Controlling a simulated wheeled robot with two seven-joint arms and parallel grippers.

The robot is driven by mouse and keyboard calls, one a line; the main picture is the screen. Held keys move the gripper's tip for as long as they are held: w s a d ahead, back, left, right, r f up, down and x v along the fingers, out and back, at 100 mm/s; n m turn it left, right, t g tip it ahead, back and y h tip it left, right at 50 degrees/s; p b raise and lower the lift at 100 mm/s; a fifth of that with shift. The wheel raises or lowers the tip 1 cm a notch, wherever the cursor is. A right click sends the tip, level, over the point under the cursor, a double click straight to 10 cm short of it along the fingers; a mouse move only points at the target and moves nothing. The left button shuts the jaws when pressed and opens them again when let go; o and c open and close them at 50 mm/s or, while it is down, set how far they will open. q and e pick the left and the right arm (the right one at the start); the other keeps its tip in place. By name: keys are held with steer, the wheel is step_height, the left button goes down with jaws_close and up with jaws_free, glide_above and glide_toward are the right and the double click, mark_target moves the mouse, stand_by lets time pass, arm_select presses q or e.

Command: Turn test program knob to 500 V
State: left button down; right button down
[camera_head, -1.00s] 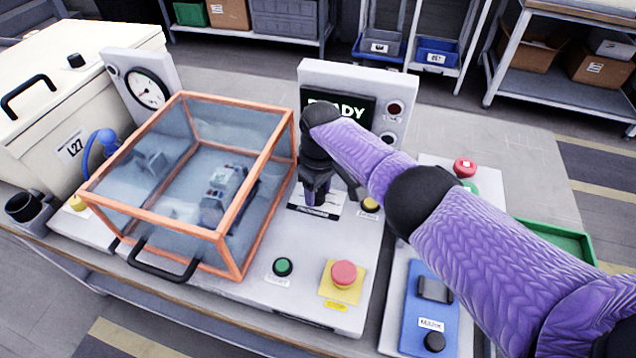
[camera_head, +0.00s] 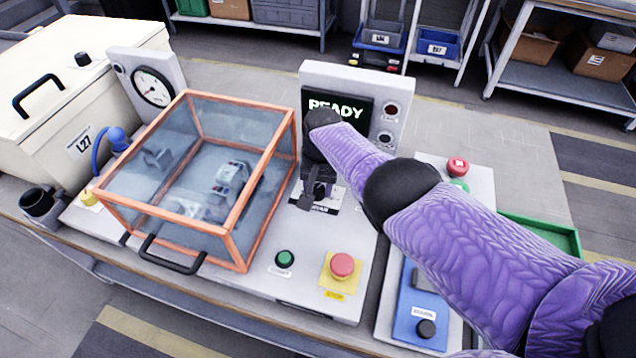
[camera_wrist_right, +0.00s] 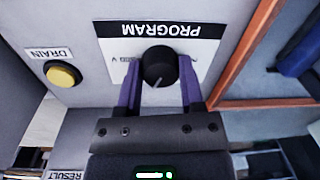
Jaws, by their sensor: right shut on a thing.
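The black program knob (camera_wrist_right: 158,67) sits on a white plate headed PROGRAM (camera_wrist_right: 163,31) in the right wrist view, upside down there. The two purple fingers of my right gripper (camera_wrist_right: 160,82) are shut on the knob, one on each side. A pale line on the knob points toward the gripper's palm. A printed mark ending in V shows left of the knob, partly hidden by a finger. In the head view my right gripper (camera_head: 319,190) reaches down over the plate, and the knob is mostly hidden. My left gripper is not in view.
A display reading READY (camera_head: 338,109) stands behind the gripper. A clear box with an orange frame (camera_head: 238,215) is close on the left. A yellow DRAIN button (camera_wrist_right: 63,74) is beside the plate. Green (camera_head: 285,258) and red (camera_head: 342,265) buttons are in front.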

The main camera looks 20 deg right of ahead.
mark_target(320, 189)
steer(key=m, duration=0.3)
steer(key=shift+w+r+m, duration=0.1)
steer(key=shift+m, duration=0.2)
steer(key=shift+m+p, duration=0.4)
steer(key=shift+m, duration=1.2)
steer(key=shift+c, duration=1.1)
jaws_free()
steer(key=r+p, duration=0.5)
steer(key=r, duration=0.1)
steer(key=r+p, duration=0.3)
steer(key=shift+s+d+r+p, duration=0.1)
steer(key=shift+s+r+p, duration=0.05)
steer(key=shift+s+p, duration=0.15)
steer(key=shift+r, duration=0.3)
